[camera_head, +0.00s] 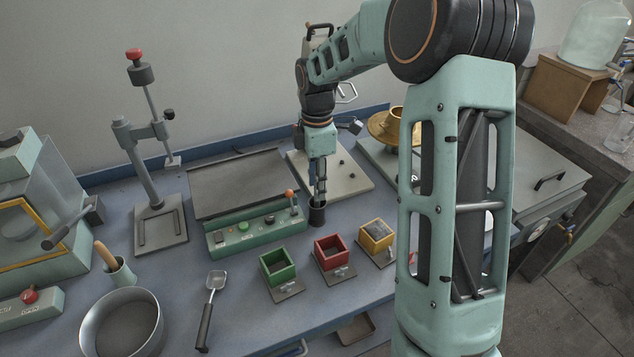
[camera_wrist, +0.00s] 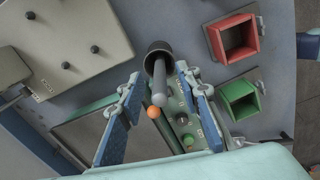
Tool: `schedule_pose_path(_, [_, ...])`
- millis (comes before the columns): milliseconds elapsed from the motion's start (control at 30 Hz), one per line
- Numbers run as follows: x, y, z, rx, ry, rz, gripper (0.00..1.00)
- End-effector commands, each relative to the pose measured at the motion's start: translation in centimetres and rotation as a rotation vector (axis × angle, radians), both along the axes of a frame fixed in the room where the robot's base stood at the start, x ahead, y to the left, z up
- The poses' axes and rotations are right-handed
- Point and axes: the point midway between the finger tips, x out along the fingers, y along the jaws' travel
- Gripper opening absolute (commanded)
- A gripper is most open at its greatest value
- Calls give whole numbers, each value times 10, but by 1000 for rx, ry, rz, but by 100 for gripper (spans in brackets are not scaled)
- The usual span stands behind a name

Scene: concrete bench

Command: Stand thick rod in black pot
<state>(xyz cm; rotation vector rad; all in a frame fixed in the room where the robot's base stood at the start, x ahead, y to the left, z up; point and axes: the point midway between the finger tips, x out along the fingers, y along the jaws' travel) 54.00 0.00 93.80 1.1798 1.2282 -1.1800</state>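The black pot (camera_wrist: 153,48) stands on the blue bench; the head view shows it as a small dark cylinder (camera_head: 317,215) behind the coloured boxes. The thick grey rod (camera_wrist: 158,88) is in the pot, with its upper end sticking out toward the wrist camera. It looks roughly upright; its lower end is hidden inside the pot. My gripper (camera_wrist: 160,80) is open above the pot, with one blue-padded finger on each side of the rod and a visible gap to each. In the head view my gripper (camera_head: 318,185) points down over the pot.
A green control box (camera_head: 256,232) with an orange-knobbed lever (camera_head: 290,195) stands close left of the pot. Green (camera_head: 278,266), red (camera_head: 332,251) and yellow (camera_head: 376,235) boxes stand in front. A pale plate (camera_head: 345,180) lies behind. A scoop (camera_head: 208,310) lies front left.

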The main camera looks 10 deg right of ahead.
Motion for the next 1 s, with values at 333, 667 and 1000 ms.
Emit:
schedule_pose_path(333, [1,0,43,-1,-5,0,31])
schedule_pose_path(667, [1,0,106,0,-3,0,31])
schedule_pose_path(1000, [0,0,121,0,-1,0,31])
